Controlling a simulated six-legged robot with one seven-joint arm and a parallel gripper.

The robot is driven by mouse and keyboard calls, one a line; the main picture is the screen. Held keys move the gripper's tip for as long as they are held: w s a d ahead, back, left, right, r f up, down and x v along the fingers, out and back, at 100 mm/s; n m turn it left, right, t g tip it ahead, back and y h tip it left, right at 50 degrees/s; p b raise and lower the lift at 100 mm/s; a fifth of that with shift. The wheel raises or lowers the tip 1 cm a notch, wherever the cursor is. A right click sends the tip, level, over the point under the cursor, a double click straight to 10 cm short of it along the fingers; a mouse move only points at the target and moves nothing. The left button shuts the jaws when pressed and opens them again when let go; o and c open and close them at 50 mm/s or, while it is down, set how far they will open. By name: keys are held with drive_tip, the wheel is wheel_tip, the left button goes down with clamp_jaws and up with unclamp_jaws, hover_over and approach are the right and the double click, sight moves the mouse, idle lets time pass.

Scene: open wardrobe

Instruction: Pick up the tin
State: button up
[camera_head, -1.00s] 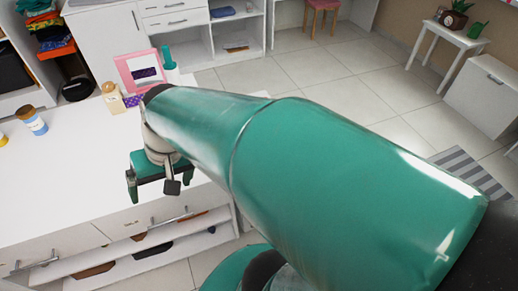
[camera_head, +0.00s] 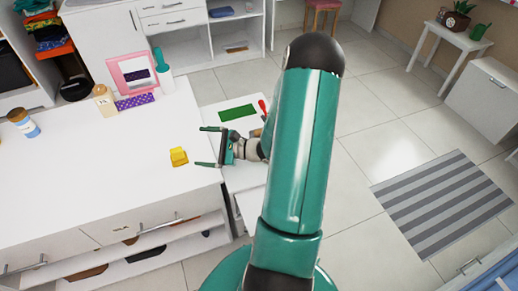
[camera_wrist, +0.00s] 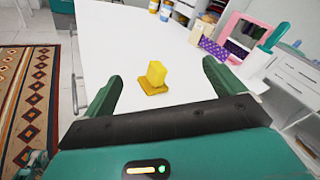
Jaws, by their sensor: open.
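A small yellow object (camera_head: 179,156), a block on a flat yellow base, sits on the white counter near its right edge. It may be the tin; I cannot tell for sure. In the wrist view it (camera_wrist: 156,73) shows ahead, between the fingers. My gripper (camera_head: 207,146) is open and empty, pointing left, just right of the yellow object and apart from it. In the wrist view both fingers of the gripper (camera_wrist: 162,74) are spread wide.
A cream bottle (camera_head: 105,99), a pink frame (camera_head: 117,70), a purple dotted box (camera_head: 135,101) and a teal bottle (camera_head: 162,68) stand at the counter's back. A lower white surface beyond my gripper holds a green sheet (camera_head: 237,112). The counter's middle (camera_head: 90,170) is clear.

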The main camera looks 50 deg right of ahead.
drive_tip(key=s+d+f+m+h, duration=0.6)
drive_tip(key=d+f+m+h, duration=0.3)
drive_tip(key=d, duration=0.1)
drive_tip(key=s+d+f+m+h, duration=0.6)
drive_tip(key=d+f+m+h, duration=0.3)
drive_tip(key=f, duration=0.1)
drive_tip(key=x, duration=0.9)
drive_tip(key=r+x, duration=0.1)
drive_tip(key=x, duration=0.3)
drive_tip(key=shift+d, duration=0.5)
drive_tip(key=shift+c, duration=0.2)
drive_tip(key=c, duration=1.3)
